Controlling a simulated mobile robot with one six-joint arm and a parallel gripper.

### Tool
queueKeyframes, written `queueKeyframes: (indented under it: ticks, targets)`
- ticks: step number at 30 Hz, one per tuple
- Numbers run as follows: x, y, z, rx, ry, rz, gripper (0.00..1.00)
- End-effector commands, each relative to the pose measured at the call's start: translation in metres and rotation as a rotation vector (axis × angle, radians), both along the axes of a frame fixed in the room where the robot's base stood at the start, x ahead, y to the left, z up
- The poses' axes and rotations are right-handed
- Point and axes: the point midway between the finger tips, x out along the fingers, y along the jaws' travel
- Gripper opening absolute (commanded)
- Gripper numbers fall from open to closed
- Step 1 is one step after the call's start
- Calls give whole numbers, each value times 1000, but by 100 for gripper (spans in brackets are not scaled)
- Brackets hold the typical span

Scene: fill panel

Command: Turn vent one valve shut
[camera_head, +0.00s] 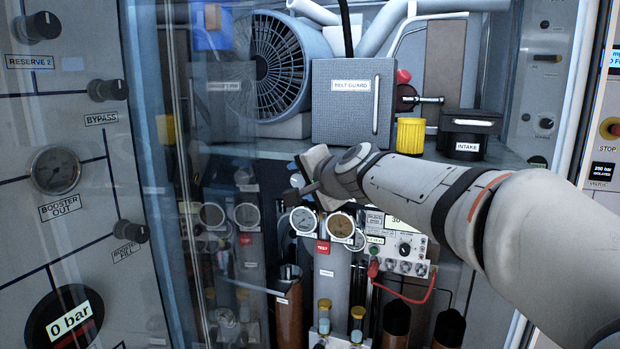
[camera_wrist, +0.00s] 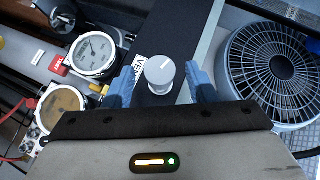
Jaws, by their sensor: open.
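In the wrist view a pale grey round knob (camera_wrist: 160,71) with a line mark on top stands on a dark panel strip. A white label beside it begins with "VE"; the rest is hidden. My gripper (camera_wrist: 161,84) is open, with one blue finger on each side of the knob. A gap shows on both sides, and I cannot tell how deep the fingers reach. In the head view my gripper (camera_head: 312,180) is at the shelf edge above two gauges, and I cannot make out the knob clearly there.
Two round gauges (camera_wrist: 92,52) (camera_wrist: 60,105) and a red TEST tag (camera_wrist: 57,63) lie left of the fingers. A fan (camera_wrist: 272,67) is close on the right. A belt guard box (camera_head: 350,104) stands behind my arm, with a glass door at left.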

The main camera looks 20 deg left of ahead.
Motion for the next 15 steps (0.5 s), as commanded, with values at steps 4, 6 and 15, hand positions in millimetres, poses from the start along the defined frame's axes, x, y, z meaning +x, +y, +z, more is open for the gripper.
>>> queueKeyframes:
  ticks: [4, 6, 15]
  targets:
    - [5, 5, -2, 0, 0, 0, 51]
    - [5, 5, -3, 0, 0, 0, 51]
    - [5, 4, -3, -1, 1, 0, 40]
